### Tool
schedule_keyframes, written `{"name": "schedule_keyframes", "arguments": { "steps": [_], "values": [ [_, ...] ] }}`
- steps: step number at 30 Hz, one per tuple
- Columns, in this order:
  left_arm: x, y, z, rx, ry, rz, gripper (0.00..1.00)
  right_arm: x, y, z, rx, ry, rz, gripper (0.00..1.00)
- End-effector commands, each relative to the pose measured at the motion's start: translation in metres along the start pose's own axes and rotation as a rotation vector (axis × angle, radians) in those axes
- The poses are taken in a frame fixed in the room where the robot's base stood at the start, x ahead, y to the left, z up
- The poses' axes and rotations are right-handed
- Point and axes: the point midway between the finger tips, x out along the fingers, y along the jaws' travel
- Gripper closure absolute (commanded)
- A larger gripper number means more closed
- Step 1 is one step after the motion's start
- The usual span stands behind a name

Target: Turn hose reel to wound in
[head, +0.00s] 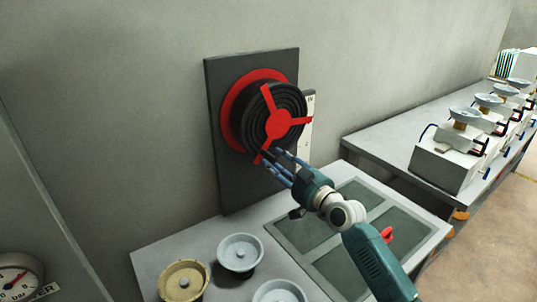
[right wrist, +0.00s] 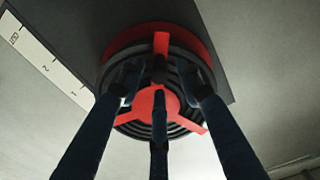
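The hose reel (head: 290,100) is a black ribbed coil with a red three-spoked hub (head: 279,124) and a red back flange. It is mounted on a dark upright panel (head: 228,178). One spoke points down to the lower left in the head view. My right gripper (head: 276,158) is at the end of that lower spoke. In the right wrist view, the spread dark fingers of my right gripper (right wrist: 160,80) are over the front of the reel (right wrist: 185,125), with a red spoke (right wrist: 162,42) between them. The fingers look apart; contact is unclear. My left gripper is not in view.
A white marked scale plate (right wrist: 45,58) is beside the reel. Below are round pots (head: 240,252) and a grey tray (head: 350,256) with a red handle (head: 388,235). A bench with several box-shaped devices (head: 450,150) stands right. A gauge (head: 18,278) is lower left.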

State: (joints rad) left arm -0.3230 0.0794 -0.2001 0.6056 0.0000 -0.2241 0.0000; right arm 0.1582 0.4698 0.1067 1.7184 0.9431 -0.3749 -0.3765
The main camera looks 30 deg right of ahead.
Motion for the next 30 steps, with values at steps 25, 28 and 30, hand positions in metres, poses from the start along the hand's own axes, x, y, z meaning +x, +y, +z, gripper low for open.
{"name": "schedule_keyframes", "arguments": {
  "steps": [25, 28, 30],
  "values": [
    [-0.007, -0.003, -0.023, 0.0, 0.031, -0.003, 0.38, 0.043, -0.001, 0.001, -0.001, -0.001, 0.0, 1.0],
    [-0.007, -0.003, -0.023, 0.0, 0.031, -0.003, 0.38, 0.043, 0.0, 0.001, -0.001, 0.0, 0.0, 1.0],
    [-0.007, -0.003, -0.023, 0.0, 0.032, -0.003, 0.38, 0.043, 0.0, 0.001, -0.001, 0.0, 0.0, 1.0]
  ]
}}
